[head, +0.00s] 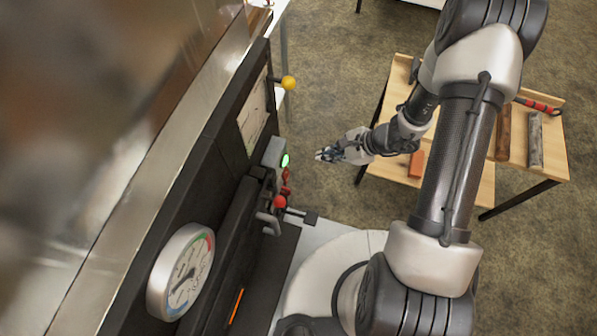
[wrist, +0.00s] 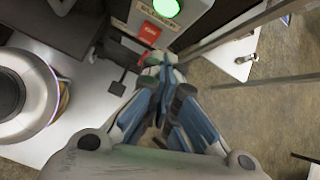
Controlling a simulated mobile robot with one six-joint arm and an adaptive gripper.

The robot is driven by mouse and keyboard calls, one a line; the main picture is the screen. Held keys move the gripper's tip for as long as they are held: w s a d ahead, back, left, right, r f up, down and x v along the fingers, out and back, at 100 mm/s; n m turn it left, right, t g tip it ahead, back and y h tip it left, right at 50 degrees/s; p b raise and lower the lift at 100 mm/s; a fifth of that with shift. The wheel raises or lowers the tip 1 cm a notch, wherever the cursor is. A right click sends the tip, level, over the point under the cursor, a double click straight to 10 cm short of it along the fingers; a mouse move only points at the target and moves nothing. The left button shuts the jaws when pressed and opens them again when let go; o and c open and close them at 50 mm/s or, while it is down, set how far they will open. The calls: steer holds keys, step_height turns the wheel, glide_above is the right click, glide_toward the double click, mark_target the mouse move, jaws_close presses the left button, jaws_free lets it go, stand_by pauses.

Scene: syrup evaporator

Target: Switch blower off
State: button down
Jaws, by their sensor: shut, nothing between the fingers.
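The blower switch box (head: 272,152) is a grey box on the dark front of the evaporator, with a lit green lamp (head: 285,160). In the wrist view the green lamp (wrist: 166,7) glows at the top edge, above a small label and a red switch (wrist: 150,32). I cannot tell which way the red switch is tilted. My gripper (head: 322,154) is shut and empty, a little to the right of the box and apart from it in the head view. In the wrist view my gripper (wrist: 162,66) points toward the box, its fingertips just below the red switch.
A yellow knob (head: 288,83) sticks out above the box and a red knob (head: 280,202) below it. A round gauge (head: 181,272) is at lower left. A wooden table (head: 468,172) with tools stands behind my arm. Open floor lies between table and evaporator.

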mark_target(286, 175)
step_height(286, 175, down, 8)
steer(key=s+d+m, duration=0.1)
steer(key=s+m, duration=0.2)
steer(key=shift+d+f+p, duration=0.15)
steer(key=shift+d+p, duration=0.05)
steer(key=shift+p, duration=0.15)
steer(key=w+a+r+b+x, duration=0.1)
steer(key=b+x, duration=0.3)
steer(key=x, duration=0.9)
steer(key=shift+a+r, duration=0.35)
